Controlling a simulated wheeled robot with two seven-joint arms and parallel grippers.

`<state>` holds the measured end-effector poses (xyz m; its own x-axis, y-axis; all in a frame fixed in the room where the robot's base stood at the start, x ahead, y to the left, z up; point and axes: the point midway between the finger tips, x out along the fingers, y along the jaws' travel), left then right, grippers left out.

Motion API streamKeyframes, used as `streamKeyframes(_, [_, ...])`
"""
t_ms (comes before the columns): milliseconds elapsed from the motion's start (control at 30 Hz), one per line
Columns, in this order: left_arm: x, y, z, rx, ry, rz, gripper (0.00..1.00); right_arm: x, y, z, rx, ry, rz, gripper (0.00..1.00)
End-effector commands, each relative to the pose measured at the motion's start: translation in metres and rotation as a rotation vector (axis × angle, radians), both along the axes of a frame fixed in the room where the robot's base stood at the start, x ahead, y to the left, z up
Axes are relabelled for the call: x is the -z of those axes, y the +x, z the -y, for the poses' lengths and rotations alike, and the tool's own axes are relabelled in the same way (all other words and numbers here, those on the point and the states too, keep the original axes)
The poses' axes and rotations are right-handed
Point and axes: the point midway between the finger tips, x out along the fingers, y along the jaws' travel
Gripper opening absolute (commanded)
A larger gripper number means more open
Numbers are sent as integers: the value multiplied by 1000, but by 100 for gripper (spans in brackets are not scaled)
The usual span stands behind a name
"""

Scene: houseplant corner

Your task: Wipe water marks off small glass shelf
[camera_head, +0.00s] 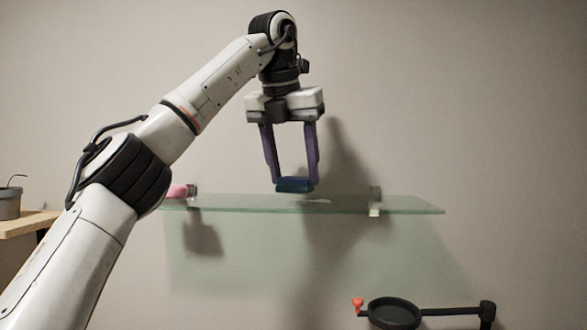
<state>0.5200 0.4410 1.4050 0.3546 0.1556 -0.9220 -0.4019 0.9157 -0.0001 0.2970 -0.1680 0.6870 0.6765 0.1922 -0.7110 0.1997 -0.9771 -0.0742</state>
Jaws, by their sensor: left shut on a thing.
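The small glass shelf (408,206) is a pale green pane fixed to the wall across the middle of the head view. A whitish mark (317,201) shows on its top, right of my gripper. My left gripper (293,183) points down over the shelf and is shut on a small dark blue block-like thing (294,186), perhaps a wiping pad. The block is at the shelf's top surface; I cannot tell whether it touches the glass. My right gripper is not in view.
A pink object (177,191) sits at the shelf's left end, partly behind my arm. A wooden surface with a grey plant pot (10,203) is at far left. A black wall-mounted ring holder (393,312) with a red knob is at lower right.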

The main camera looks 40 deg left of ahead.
Motion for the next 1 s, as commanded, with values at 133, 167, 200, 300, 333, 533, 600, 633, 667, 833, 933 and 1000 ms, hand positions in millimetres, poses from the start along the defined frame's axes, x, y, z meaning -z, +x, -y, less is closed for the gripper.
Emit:
streamKeyframes(133, [3, 0, 0, 0, 0, 0, 26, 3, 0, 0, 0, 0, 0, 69])
streamKeyframes(167, [4, 0, 0, 0, 0, 0, 26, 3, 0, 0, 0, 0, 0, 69])
streamKeyframes(200, [5, 0, 0, 0, 0, 0, 26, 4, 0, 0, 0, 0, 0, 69])
streamKeyframes(300, [7, 0, 0, 0, 0, 0, 26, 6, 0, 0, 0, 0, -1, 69])
streamKeyframes(333, [7, 0, 0, 0, 0, 0, 26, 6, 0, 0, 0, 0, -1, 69])
streamKeyframes(533, [11, 0, 0, 1, 0, 0, 26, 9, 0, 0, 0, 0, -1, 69])
streamKeyframes(600, [13, 0, 0, 1, 0, 0, 26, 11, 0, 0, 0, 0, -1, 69])
streamKeyframes(633, [13, 0, 0, 1, 0, 0, 26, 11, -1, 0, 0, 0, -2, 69])
streamKeyframes(667, [14, 0, 0, 1, 0, 0, 26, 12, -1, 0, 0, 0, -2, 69])
streamKeyframes(833, [17, 0, 0, 1, 0, 0, 26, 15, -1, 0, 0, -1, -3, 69])
streamKeyframes(933, [19, 0, 0, 0, 0, 0, 26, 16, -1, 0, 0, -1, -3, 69])
streamKeyframes(1000, [18, 0, 0, 1, 0, 0, 26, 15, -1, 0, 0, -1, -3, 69])
